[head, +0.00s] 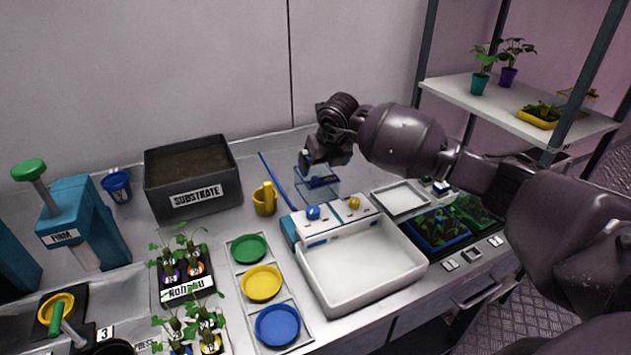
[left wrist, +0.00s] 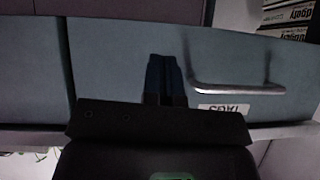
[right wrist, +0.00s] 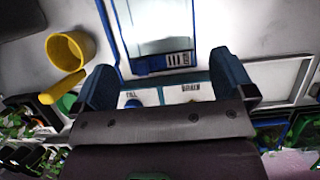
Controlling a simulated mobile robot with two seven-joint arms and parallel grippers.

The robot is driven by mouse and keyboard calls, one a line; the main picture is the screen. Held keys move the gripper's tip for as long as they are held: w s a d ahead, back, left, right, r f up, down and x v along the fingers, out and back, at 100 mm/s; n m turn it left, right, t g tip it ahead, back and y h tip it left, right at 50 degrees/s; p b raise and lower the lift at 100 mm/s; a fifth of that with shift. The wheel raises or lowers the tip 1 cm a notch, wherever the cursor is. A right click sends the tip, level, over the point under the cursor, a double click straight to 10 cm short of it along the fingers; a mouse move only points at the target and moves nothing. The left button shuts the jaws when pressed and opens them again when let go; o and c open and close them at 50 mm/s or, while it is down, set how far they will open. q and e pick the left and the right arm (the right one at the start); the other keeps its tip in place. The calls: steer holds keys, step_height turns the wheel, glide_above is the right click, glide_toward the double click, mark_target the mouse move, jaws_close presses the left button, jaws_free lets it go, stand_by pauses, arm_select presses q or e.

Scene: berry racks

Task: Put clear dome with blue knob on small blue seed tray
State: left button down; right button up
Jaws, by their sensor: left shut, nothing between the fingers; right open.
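My right gripper (head: 322,160) is open, pointing down over a clear box-like thing with blue edges (head: 326,188) behind the white basin. The right wrist view shows both fingers (right wrist: 165,80) apart, with a blue-framed pale panel (right wrist: 155,30) beyond them. I cannot tell whether this is the dome; no blue knob shows clearly on it. A blue seed tray (head: 437,246) with green seedlings stands right of the basin. My left gripper (left wrist: 166,80) is shut and empty in front of a grey drawer front; it is not in the head view.
The white basin (head: 345,285) fills the bench's middle, with a yellow mug (head: 265,199) behind left. A green seedling tray (head: 478,212) adjoins the blue one; a white tray (head: 402,197) lies behind. A substrate bin (head: 190,200) stands left. A drawer handle (left wrist: 238,90) juts out near my left gripper.

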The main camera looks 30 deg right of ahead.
mark_target(318, 175)
steer(key=shift+b+x, duration=0.35)
steer(key=shift+x, duration=2.85)
steer(key=shift+w+a, duration=0.15)
steer(key=c, duration=0.7)
steer(key=shift+r, duration=0.1)
steer(key=shift+r, duration=0.1)
step_height(318, 175, up, 20)
steer(key=shift+f+p, duration=0.15)
steer(key=shift+p, duration=0.4)
